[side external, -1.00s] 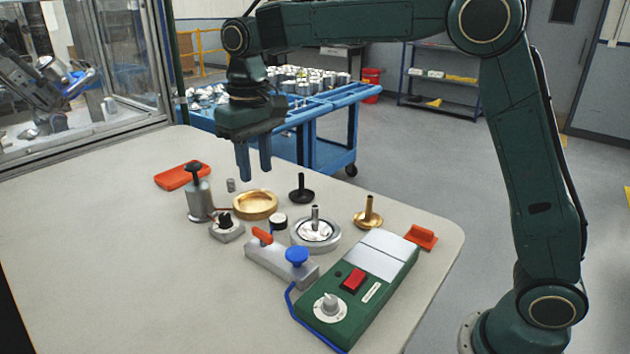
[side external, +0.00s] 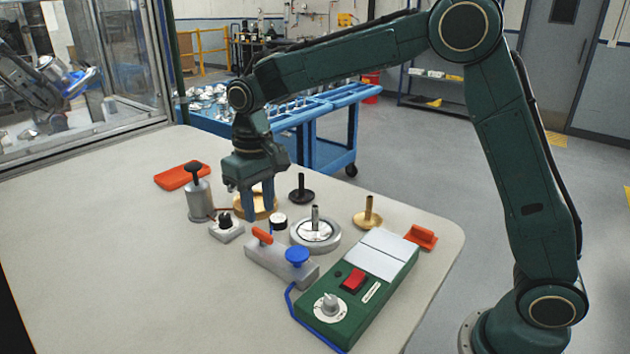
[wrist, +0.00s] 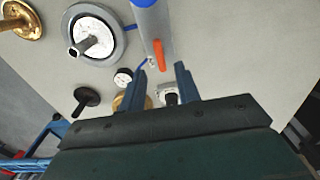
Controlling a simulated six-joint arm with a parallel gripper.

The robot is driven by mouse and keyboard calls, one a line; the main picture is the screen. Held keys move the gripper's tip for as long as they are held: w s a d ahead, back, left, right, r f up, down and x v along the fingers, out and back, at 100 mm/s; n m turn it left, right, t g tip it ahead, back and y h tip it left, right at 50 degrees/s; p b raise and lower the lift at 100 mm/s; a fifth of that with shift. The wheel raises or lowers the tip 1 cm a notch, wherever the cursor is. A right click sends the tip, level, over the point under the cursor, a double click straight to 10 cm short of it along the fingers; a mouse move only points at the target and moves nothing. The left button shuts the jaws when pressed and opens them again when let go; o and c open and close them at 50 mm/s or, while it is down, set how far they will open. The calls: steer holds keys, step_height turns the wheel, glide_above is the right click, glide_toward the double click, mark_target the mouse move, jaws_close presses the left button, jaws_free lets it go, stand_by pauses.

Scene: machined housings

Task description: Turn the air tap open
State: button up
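A grey block (side external: 270,262) lies on the bench, with an orange lever (side external: 262,236) at its far end and a blue round knob (side external: 297,255) at its near end. I take the orange lever to be the air tap's handle; it lies roughly along the block. In the wrist view the orange lever (wrist: 158,57) shows just beyond my fingertips, in line with the gap. My gripper (side external: 260,209) is pointing down, behind and above the lever, in front of the brass ring (side external: 240,207). Its fingers (wrist: 162,72) are apart with nothing between them.
A small gauge (side external: 278,221) and a block with a black knob (side external: 227,228) stand close by. A round steel part with a stem (side external: 316,234) is right of the lever. A green control box (side external: 358,290) is at the near right. The bench's left side (side external: 90,250) is clear.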

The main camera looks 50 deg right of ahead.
mark_target(262, 232)
steer(key=shift+f, duration=2.7)
steer(key=shift+c, duration=0.4)
jaws_close()
